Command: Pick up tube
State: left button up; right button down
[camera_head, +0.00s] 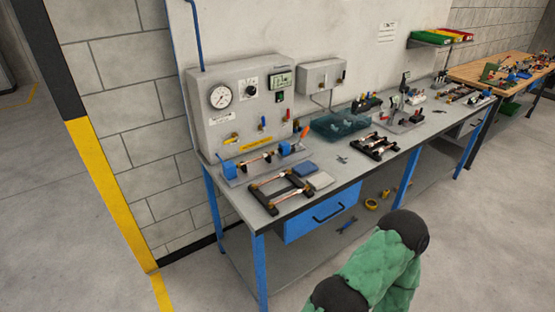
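A copper tube (258,161) lies in a fixture with blue clamps (285,149) on the near left part of the bench, in front of the grey test box. A black rack (257,195) in front of it holds what look like copper tubes, small in the picture. A second black rack (374,146) farther right also holds copper-coloured tubes. One of my arms, green with black joints, shows at the bottom right, in front of the bench. Neither gripper is in view.
The grey bench (338,182) has a blue drawer (320,215) and blue legs. The grey test box (226,118) carries a gauge. A teal bin (338,126) stands behind. Open floor lies in front.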

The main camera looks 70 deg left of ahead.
aim_at(272, 154)
jog(key=k+j+z, duration=0.15)
jog(key=j, duration=0.35)
jog(key=k+j+z, duration=0.15)
jog(key=j, duration=0.3)
jog(key=k+j+z, duration=0.15)
jog(key=k+j, duration=0.15)
jog(key=j, duration=0.15)
jog(key=k+j+z, duration=0.15)
jog(key=j, duration=0.25)
jog(key=k, duration=0.1)
